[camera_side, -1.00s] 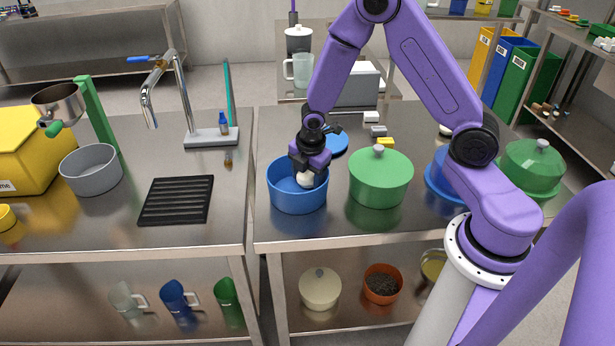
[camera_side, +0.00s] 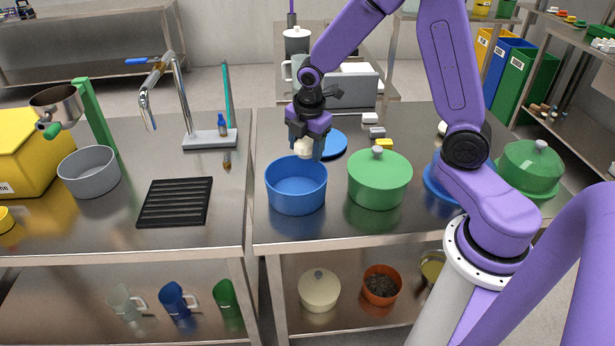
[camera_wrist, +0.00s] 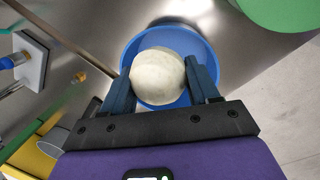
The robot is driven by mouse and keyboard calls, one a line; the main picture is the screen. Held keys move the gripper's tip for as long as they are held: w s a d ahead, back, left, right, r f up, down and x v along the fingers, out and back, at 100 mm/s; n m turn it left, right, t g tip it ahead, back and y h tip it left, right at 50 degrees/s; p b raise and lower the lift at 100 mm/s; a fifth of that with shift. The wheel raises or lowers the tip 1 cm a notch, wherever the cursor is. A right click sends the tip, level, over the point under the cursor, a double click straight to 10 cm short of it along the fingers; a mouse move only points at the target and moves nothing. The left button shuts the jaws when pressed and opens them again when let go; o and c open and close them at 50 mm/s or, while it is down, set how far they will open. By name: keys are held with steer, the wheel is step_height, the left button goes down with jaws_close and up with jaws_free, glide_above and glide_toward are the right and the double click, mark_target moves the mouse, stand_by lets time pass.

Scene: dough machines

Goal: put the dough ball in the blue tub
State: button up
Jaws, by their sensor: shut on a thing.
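The dough ball (camera_side: 303,147) is pale and round. My gripper (camera_side: 304,151) is shut on it, pointing down. In the wrist view the ball (camera_wrist: 158,77) sits between the two fingers (camera_wrist: 166,86). The blue tub (camera_side: 296,192) stands upright on the right counter. In the side view the ball appears above the tub's back rim, clear of the tub. In the wrist view the blue tub (camera_wrist: 211,55) shows as a round rim behind the ball, and the ball hides much of its inside.
A green lidded pot (camera_side: 379,182) stands right of the tub, and a flat blue disc (camera_side: 332,144) lies behind it. A tap (camera_side: 180,105) and a black ribbed mat (camera_side: 175,202) are on the left counter. Small blocks (camera_side: 378,137) lie behind the pot.

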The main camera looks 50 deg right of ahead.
mark_target(305, 186)
steer(key=shift+f, duration=4.8)
steer(key=shift+f, duration=0.25)
